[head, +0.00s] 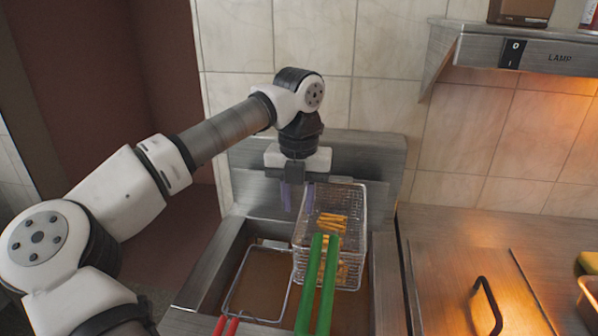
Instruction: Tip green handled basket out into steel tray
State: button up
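The green handled basket (301,247) is a wire basket holding yellow-orange fries (331,222). It sits at the right side of the fryer, with its two-bar green handle (318,285) pointing toward the front. My gripper (297,198) points down at the basket's back left corner, far from the handle. Its two purplish fingers are apart, with nothing seen held between them. I cannot tell whether the right finger touches the basket rim. I cannot make out a steel tray for certain.
A second wire basket with a red handle (228,326) sits left in the fryer (207,265). A steel lid (455,285) with a black handle lies on the right counter. A lamp shelf (520,55) overhangs at upper right. A partly cut-off container (590,296) stands at the right edge.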

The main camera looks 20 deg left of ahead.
aim_at(299, 224)
jog(key=shift+f+p, duration=0.5)
jog(key=shift+f, duration=2.55)
grip_shut()
grip_release()
notch_tip(299, 224, up, 14)
jog(key=b, duration=0.2)
